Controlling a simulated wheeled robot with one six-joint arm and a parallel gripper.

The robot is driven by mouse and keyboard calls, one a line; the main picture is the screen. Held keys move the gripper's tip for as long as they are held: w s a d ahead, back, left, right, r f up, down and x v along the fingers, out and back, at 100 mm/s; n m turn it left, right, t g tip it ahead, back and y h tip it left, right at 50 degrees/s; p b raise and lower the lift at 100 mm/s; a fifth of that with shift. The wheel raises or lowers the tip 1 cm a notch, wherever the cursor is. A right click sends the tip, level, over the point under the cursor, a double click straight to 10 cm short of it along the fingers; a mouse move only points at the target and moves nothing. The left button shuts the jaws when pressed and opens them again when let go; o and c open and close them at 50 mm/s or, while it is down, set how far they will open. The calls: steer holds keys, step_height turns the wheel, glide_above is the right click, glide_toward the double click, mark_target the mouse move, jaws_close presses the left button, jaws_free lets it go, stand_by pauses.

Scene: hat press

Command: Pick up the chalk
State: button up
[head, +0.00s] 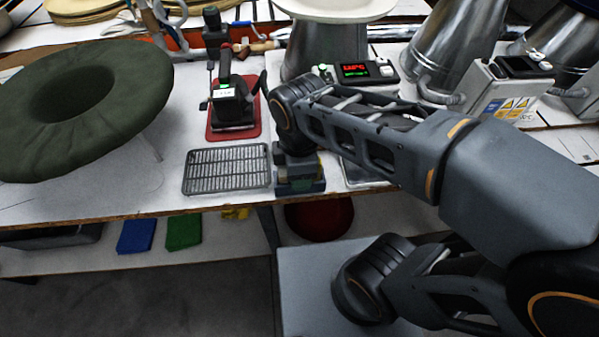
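I cannot make out the chalk anywhere in the head view; it is either hidden or too small to tell. My arm reaches in from the right and bends down at the wrist. My gripper (298,172) is at the front edge of the white worktable (90,203), just right of a grey slotted tray (227,169). A small dark block-like shape with green and yellow patches is at the gripper's end. I cannot tell whether it is part of the gripper or a separate thing. The fingers are not clear, so their opening cannot be judged.
A dark green felt hat (65,98) fills the left. A black device (232,103) stands on a red base behind the tray. A control box (355,72) and metal cones (445,50) stand behind my arm. Blue (137,235) and green (184,231) blocks lie on the lower shelf.

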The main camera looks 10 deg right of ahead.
jaws_close()
steer(key=shift+r+p, duration=1.2)
steer(key=shift+r, duration=3.85)
